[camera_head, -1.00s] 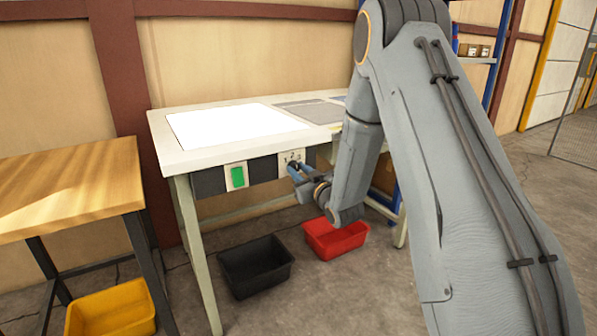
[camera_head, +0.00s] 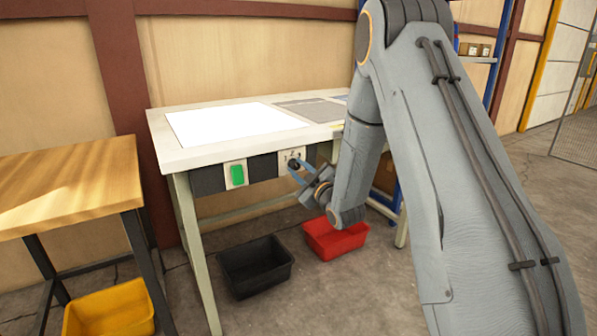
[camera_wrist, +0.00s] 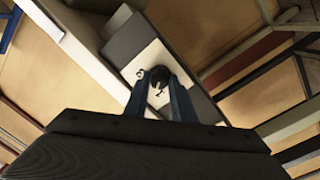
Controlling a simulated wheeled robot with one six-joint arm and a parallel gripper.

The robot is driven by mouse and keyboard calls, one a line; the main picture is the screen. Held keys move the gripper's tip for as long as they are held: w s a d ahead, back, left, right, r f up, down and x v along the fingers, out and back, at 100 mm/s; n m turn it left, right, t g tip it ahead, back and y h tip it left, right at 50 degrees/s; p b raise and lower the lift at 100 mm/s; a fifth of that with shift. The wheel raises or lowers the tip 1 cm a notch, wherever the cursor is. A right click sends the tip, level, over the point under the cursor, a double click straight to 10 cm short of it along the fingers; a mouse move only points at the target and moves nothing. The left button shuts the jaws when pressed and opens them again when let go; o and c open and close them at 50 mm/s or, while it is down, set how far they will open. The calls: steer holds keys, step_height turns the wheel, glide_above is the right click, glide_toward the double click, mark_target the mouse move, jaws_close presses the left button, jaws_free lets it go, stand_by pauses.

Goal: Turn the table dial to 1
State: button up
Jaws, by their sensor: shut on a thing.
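The table dial (camera_head: 293,164) is a small black knob on a white plate (camera_head: 288,156) on the table's dark front panel. My gripper (camera_head: 298,172) is at the plate, with its blue fingers reaching the knob from the front right. In the wrist view the black dial (camera_wrist: 159,72) sits between the tips of my gripper (camera_wrist: 161,80), which is shut on it. Dark marks show on the plate beside the fingers, but I cannot read which number the dial points to.
The white-topped table (camera_head: 166,157) has a green button (camera_head: 237,174) left of the dial. A black bin (camera_head: 256,266) and a red bin (camera_head: 336,239) stand on the floor below. A wooden table (camera_head: 70,185) and a yellow bin (camera_head: 110,310) are at the left.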

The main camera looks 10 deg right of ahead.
steer(key=shift+n+b, duration=0.35)
steer(key=shift+n, duration=1.45)
steer(key=o, duration=1.1)
steer(key=shift+d, duration=0.1)
steer(key=shift+c, duration=0.2)
steer(key=v, duration=0.8)
steer(key=shift+p, duration=0.35)
steer(key=shift+w+f, duration=0.1)
